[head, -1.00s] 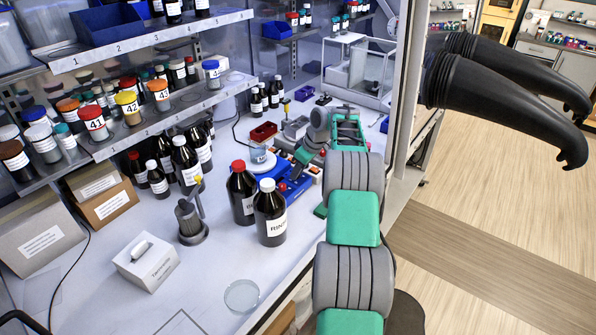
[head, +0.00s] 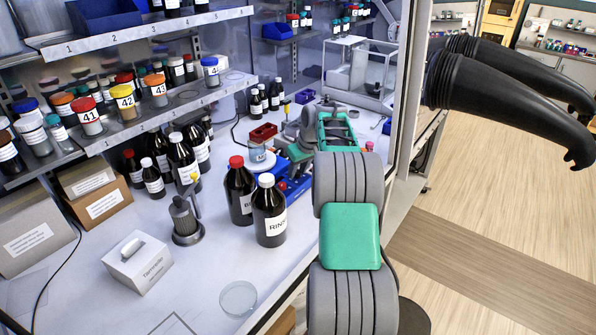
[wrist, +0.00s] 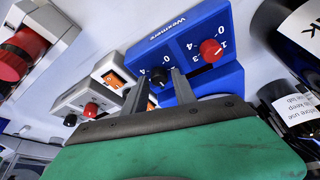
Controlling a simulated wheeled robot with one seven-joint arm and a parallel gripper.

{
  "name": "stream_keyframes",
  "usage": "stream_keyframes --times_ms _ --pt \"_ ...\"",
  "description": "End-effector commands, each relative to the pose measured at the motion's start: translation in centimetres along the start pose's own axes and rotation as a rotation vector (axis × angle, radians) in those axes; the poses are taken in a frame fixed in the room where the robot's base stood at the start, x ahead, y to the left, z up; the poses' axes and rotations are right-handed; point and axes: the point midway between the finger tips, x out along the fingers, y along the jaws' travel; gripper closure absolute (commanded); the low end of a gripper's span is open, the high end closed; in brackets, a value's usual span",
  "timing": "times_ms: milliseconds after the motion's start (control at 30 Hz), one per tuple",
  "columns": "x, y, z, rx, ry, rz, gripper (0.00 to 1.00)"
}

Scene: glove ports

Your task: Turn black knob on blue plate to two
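The blue plate (wrist: 205,60) fills the upper middle of the wrist view, with a red knob (wrist: 211,50) and a black knob (wrist: 160,77) on its front face. White scale marks with numbers surround each knob; I cannot read clearly where the black knob points. My gripper (wrist: 159,73) is open, with its two grey fingers apart and the black knob showing between their tips. A gap shows on each side of the knob, and contact cannot be seen. In the head view the blue plate (head: 298,187) is partly hidden by bottles and my arm; the fingertips are hidden.
A dark bottle with a red cap (head: 240,190) and a white-capped bottle (head: 269,212) stand close in front of the plate. Light grey units with orange switches (wrist: 113,79) sit beside it.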

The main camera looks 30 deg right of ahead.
Motion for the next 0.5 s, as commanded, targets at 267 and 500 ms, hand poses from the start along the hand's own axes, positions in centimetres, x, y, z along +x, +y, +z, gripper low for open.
stream_keyframes --times_ms 267,500 --pt "0.0 0.0 0.1 0.000 -0.001 -0.001 0.56" --pt "-1.5 0.1 0.1 0.001 0.002 0.002 0.56"
